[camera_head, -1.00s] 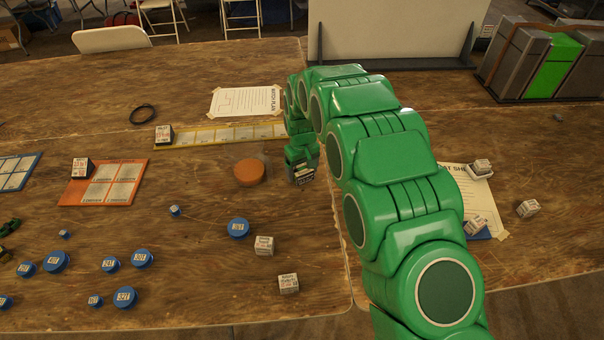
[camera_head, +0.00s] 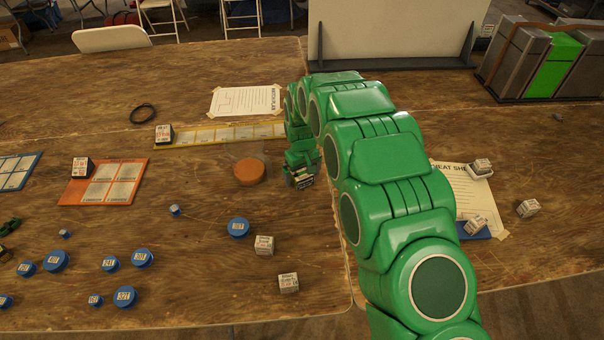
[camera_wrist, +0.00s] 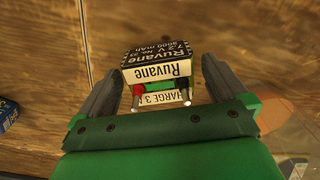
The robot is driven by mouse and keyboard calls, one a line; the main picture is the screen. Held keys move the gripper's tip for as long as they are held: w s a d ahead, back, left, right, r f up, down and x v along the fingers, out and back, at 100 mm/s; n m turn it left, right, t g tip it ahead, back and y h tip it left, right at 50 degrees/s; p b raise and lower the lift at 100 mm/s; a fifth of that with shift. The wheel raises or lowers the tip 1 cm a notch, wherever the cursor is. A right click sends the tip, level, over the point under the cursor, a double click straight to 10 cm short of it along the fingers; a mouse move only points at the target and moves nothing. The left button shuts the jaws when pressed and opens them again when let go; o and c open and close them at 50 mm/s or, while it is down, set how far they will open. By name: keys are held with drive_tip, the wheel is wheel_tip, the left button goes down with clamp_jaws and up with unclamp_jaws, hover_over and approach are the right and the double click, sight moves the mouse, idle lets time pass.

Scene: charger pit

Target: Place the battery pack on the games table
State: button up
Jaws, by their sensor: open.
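A battery pack (camera_wrist: 158,68) with a black top and white "Ruvane" label sits between the two fingers of my gripper (camera_wrist: 168,90) in the wrist view. The fingers are open, with a visible gap to the pack on the right. In the head view the pack (camera_head: 302,182) shows low under my gripper (camera_head: 298,168), over the wooden table (camera_head: 200,270), right of an orange disc. Whether it rests on the table is hard to tell. Nothing visible names the games table; several wooden tabletops meet at seams.
The orange disc (camera_head: 249,171) is close on the left. Other packs stand on the yellow strip (camera_head: 215,135) and the orange card (camera_head: 103,183). Small white boxes (camera_head: 264,245) and blue discs (camera_head: 126,297) lie in front. A white board (camera_head: 390,30) stands behind.

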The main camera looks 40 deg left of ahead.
sight(302, 173)
drive_tip(key=shift+r, duration=0.15)
wheel_tip(302, 173, up, 12)
drive_tip(key=d+r+m, duration=0.2)
drive_tip(key=d+r, duration=0.3)
drive_tip(key=d, duration=0.6)
drive_tip(key=w+d+r+m, duration=0.1)
drive_tip(key=d+r+m, duration=0.1)
drive_tip(key=d+r, duration=0.65)
drive_tip(key=d+r+m, duration=0.2)
drive_tip(key=d, duration=1.2)
drive_tip(key=s+d+r+m+g, duration=0.1)
drive_tip(key=s+d+r+m, duration=0.1)
drive_tip(key=s+d, duration=0.45)
drive_tip(key=s+d+r+m, duration=0.2)
drive_tip(key=s+d, duration=0.1)
drive_tip(key=d, duration=0.6)
drive_tip(key=s+d+m, duration=0.1)
drive_tip(key=s+d, duration=0.4)
drive_tip(key=s, duration=0.4)
drive_tip(key=s+d+m, duration=0.2)
drive_tip(key=s+d, duration=0.3)
drive_tip(key=s, duration=0.4)
drive_tip(key=shift+f+m+g, duration=0.3)
drive_tip(key=shift+f+g, duration=0.1)
drive_tip(key=shift+s, duration=0.1)
